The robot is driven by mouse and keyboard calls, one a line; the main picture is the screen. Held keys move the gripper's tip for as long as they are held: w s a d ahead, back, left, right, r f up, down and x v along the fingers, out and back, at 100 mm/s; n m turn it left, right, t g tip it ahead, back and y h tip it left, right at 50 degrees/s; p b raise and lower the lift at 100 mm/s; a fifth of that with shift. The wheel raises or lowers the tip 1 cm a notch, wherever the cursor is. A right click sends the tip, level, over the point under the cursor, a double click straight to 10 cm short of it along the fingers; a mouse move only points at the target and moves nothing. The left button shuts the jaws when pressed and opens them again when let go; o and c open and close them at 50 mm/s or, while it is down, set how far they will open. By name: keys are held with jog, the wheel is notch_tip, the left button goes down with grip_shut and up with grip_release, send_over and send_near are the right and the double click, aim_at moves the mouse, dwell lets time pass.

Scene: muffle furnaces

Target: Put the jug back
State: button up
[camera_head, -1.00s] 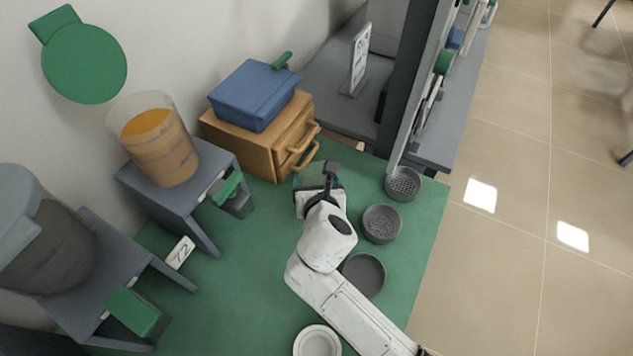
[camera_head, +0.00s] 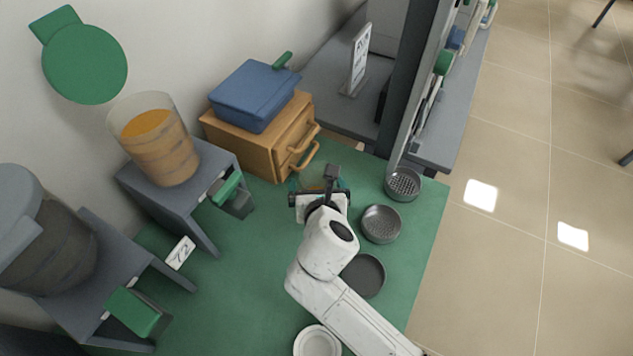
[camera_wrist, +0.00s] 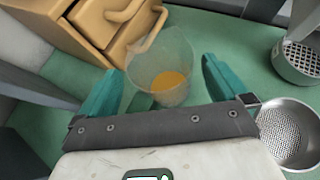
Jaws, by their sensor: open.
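The jug is a clear, tapered vessel with orange liquid low inside, standing on the green mat (camera_head: 260,275) in front of the wooden drawer box. In the wrist view the jug (camera_wrist: 168,62) stands between the two teal fingers of my gripper (camera_wrist: 162,70). The fingers are spread, one on each side of it; I cannot tell whether either touches it. In the head view my gripper (camera_head: 319,188) is low over the mat and hides most of the jug.
A wooden drawer box (camera_head: 250,150) bears a blue case (camera_head: 255,95). A dispenser with orange liquid (camera_head: 160,150) is on a grey stand at left; a darker tank (camera_head: 45,245) is nearer. Round sieves (camera_head: 381,224) and pans line the right edge. The mat's middle left is clear.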

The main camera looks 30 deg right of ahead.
jog(key=v, duration=1)
jog(key=shift+s, duration=0.2)
jog(key=shift+r, duration=0.15)
jog(key=shift+c, duration=0.4)
dwell(0.4)
